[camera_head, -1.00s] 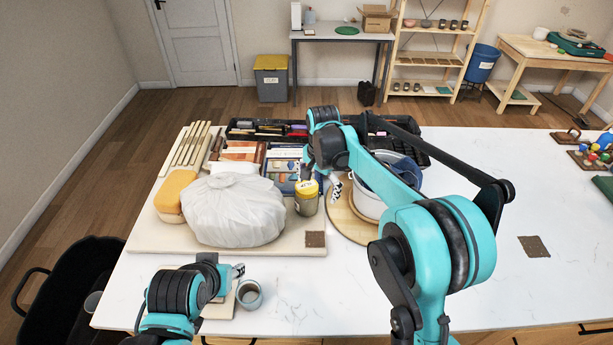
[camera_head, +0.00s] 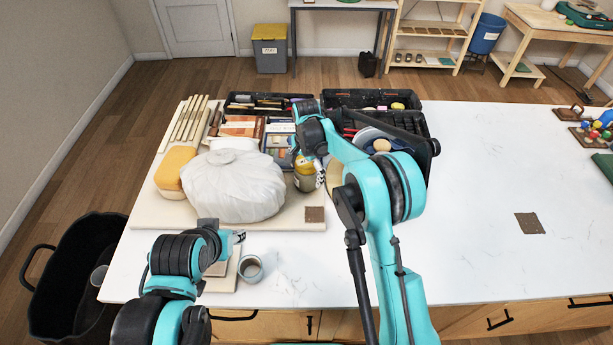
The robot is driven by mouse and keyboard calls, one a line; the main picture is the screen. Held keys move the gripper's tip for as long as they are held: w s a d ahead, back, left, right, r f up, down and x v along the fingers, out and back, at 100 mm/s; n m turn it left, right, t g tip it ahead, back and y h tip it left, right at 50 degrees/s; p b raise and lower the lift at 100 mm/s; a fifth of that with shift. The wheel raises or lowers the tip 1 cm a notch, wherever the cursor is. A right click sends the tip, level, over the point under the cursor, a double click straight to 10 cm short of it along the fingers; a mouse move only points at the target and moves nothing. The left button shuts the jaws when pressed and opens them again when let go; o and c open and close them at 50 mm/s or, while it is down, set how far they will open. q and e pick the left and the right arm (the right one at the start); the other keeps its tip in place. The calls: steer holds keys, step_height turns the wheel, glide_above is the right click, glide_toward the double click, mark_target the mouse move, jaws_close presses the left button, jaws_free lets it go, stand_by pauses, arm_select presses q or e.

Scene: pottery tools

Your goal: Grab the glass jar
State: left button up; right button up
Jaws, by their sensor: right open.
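The glass jar (camera_head: 304,183), with a yellow top, stands upright on the pale board beside a white plastic-wrapped bundle (camera_head: 233,188). My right gripper (camera_head: 308,163) is open at the jar's top, with a checkered finger at the jar's right side. The other finger is small and partly hidden, so I cannot tell whether either touches the jar. My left gripper (camera_head: 239,237) is low at the left, above the table and apart from the jar, beside a small grey cup (camera_head: 250,268). Its jaws are too small to read.
A yellow sponge block (camera_head: 175,170) and wooden sticks (camera_head: 188,120) lie left of the bundle. Black tool trays (camera_head: 268,104) stand behind. A round wooden board and white pot are mostly hidden behind my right arm. The table's right side is largely clear.

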steer(key=shift+r, duration=0.1)
steer(key=c, duration=2)
